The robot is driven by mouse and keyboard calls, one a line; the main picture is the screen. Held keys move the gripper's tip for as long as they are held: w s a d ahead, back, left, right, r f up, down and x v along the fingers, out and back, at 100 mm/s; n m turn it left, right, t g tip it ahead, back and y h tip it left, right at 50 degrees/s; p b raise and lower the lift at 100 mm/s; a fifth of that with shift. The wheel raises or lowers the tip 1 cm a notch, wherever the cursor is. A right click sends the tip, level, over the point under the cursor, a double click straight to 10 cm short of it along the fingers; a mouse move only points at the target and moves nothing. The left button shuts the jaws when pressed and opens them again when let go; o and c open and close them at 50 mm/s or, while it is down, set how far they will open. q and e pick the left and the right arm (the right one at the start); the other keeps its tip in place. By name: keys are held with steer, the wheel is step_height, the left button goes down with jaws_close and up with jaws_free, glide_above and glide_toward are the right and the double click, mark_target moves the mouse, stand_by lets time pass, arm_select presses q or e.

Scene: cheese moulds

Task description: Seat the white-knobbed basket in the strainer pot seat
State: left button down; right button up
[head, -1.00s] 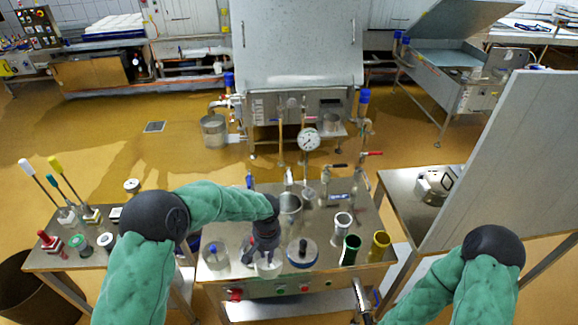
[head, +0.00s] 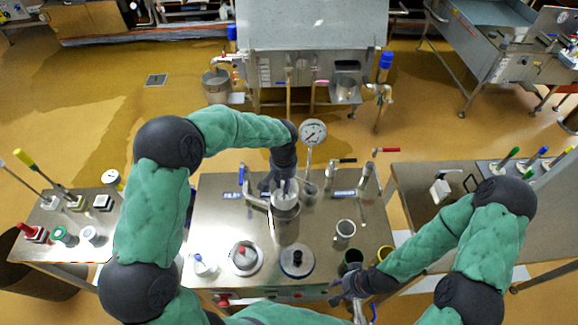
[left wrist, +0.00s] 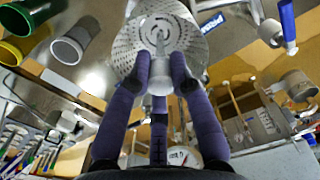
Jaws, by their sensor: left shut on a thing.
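My left gripper (head: 281,186) is above the metal strainer pot (head: 286,208) on the middle table and points down at it. It is shut on the white-knobbed basket. In the left wrist view its purple fingers close around the knob below the perforated metal basket (left wrist: 160,32). In the head view the pale knob (head: 286,187) shows between the fingers, at the pot's mouth. The gripper hides much of the basket, so I cannot tell how deep it sits. My right gripper (head: 348,288) is low at the table's front right, near a dark green cup; its fingers are unclear.
A round pale piece (head: 244,258), a dark-knobbed disc (head: 297,262) and a blue-topped piece (head: 204,266) stand along the front of the table. A grey cup (head: 344,234) stands right of the pot. A gauge (head: 313,132) and valve pipes rise behind it.

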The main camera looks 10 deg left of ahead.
arm_select(q)
steer(key=shift+s+r, duration=0.1)
steer(key=shift+s, duration=0.05)
steer(key=shift+m, duration=0.3)
steer(key=shift+f+b, duration=2.05)
steer(key=shift+f, duration=0.9)
steer(key=shift+b, duration=0.3)
step_height(320, 180, down, 9)
steer(key=b, duration=0.6)
steer(key=shift+b, duration=0.4)
stand_by(2.9)
